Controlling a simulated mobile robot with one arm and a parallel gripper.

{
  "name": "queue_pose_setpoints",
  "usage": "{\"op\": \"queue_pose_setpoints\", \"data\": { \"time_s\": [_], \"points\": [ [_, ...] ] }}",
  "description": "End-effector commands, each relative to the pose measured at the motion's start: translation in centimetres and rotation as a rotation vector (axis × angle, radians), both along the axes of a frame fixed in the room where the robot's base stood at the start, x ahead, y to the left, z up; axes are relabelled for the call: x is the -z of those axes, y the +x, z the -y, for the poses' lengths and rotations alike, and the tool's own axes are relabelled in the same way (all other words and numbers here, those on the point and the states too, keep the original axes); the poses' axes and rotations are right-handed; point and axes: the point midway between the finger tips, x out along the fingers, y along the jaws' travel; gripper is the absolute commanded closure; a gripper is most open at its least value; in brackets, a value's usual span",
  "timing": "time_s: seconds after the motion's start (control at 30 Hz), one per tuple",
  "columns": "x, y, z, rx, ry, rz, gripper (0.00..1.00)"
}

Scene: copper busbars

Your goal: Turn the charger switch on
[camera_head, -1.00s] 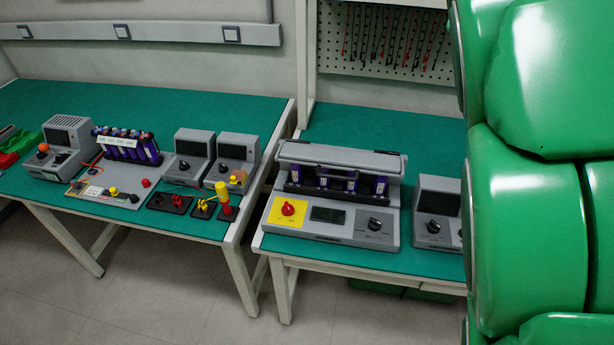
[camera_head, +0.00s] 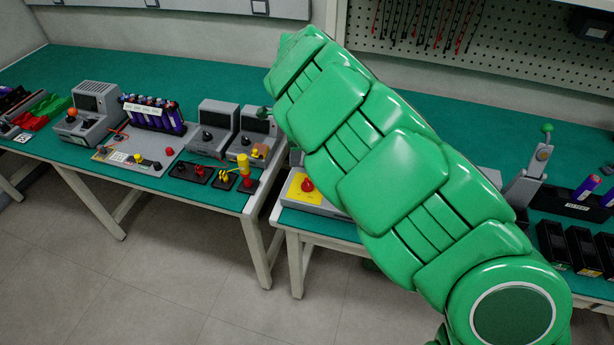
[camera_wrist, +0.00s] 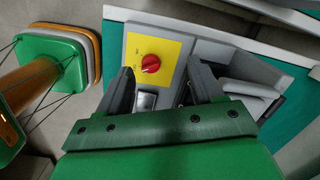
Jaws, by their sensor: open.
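A red rotary switch (camera_head: 307,185) sits on a yellow plate (camera_head: 297,194) at the left front of a grey charger-like unit (camera_head: 327,207). In the head view my green arm hides most of this unit and my gripper. In the wrist view the red switch (camera_wrist: 151,63) and yellow plate (camera_wrist: 139,49) lie just beyond the fingertips. My gripper (camera_wrist: 164,77) is open, with one dark finger on each side. The switch lies in line with the gap between the fingers, and nothing is held. Whether a finger touches the unit, I cannot tell.
Several grey devices with knobs (camera_head: 209,135) and a purple-cell battery pack (camera_head: 150,112) stand on the left green bench (camera_head: 60,62). Black bins (camera_head: 568,247) and a holder with purple cells (camera_head: 588,188) are on the right. A gap separates the benches.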

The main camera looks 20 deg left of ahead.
Motion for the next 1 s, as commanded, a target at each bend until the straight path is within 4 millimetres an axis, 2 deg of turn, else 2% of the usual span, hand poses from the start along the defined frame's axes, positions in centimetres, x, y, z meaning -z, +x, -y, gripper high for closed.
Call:
{"op": "queue_pose_setpoints", "data": {
  "time_s": [0.03, 0.1, 0.23, 0.57, 1.0],
  "points": [
    [1.3, -0.3, 1.3, -0.045, -0.044, -0.011, 0.34],
    [2.3, -0.4, 2.7, -0.089, -0.083, -0.017, 0.34],
    [3.2, -0.5, 3.9, -0.127, -0.115, -0.022, 0.34],
    [4.9, -0.5, 3.9, -0.129, -0.116, -0.023, 0.34],
    [10.0, -0.5, 3.9, -0.126, -0.114, -0.022, 0.34]
  ]
}}
